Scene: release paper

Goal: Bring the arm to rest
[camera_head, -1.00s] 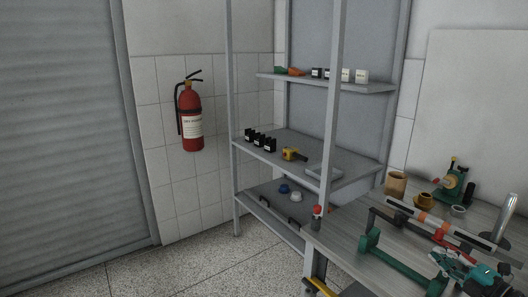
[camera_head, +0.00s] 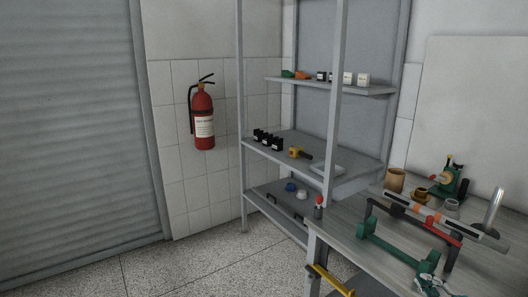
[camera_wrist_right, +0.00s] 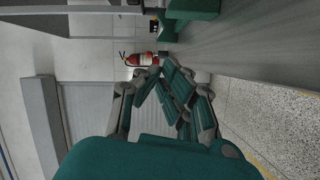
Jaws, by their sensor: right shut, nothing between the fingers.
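My right gripper (camera_head: 432,286) shows only in part at the bottom right edge of the head view, in front of the workbench (camera_head: 345,232). In the right wrist view its teal and grey fingers (camera_wrist_right: 163,72) come together at the tips, with nothing between them. My left gripper is not in view.
Left of the bench stands a metal shelf (camera_head: 340,165) with small goods. A fire extinguisher (camera_head: 203,122) hangs on the wall. The floor (camera_head: 190,272) at left is clear.

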